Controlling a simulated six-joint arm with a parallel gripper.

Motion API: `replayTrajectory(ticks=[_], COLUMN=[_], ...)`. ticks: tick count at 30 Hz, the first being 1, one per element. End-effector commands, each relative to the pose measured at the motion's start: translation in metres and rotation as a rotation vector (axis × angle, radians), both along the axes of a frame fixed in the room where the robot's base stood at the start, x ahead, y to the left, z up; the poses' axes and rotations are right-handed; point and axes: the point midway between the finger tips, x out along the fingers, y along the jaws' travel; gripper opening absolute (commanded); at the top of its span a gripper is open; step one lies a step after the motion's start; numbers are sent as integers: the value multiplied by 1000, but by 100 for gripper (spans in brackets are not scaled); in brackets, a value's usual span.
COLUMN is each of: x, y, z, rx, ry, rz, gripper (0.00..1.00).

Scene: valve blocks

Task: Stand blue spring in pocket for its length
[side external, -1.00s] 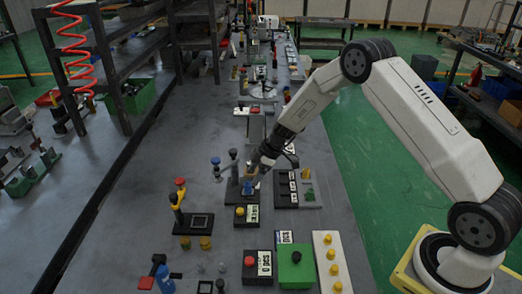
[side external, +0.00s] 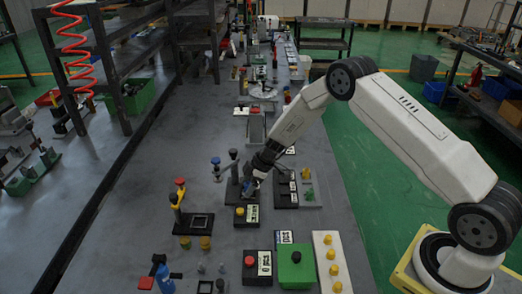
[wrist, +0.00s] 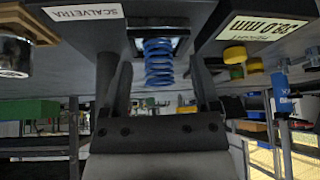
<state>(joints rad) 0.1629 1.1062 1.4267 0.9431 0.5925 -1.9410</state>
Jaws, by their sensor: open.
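The blue spring (wrist: 158,62) shows in the wrist view, with one end at a square, light-rimmed pocket (wrist: 178,46) in a dark block. How deep it sits in the pocket is hard to tell. My gripper (wrist: 155,82) is open, with one finger on each side of the spring and a gap to both. In the side view my gripper (side external: 250,182) is low over the dark block at mid-table and hides most of the spring and pocket. A tag reading 38.0 mm (wrist: 262,24) is on a dark block at the right of the wrist view.
A SCALVETRA label (wrist: 84,13) is at the wrist view's upper left. In the side view a block with a yellow knob (side external: 240,211) is just in front of my gripper. A blue-topped post (side external: 216,163) stands to the left, and a black fixture (side external: 285,190) to the right.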

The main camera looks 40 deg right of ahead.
Motion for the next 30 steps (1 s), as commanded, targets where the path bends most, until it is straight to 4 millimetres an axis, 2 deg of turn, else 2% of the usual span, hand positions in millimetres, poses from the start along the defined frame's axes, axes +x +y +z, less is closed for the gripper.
replayTrajectory(ticks=[5, 6, 8, 9, 13, 24, 30], x=[0, 0, 0, 0, 0, 0, 0], y=[0, 0, 0, 0, 0, 0, 0], z=[0, 0, 0, 0, 0, 1, 10], rx=[0, 0, 0, 0, 0, 0, 1], ry=[0, 0, 0, 0, 0, 0, -2], rz=[0, 0, 0, 0, 0, 0, 0], gripper=[79, 72, 53, 41, 0, 0, 0])
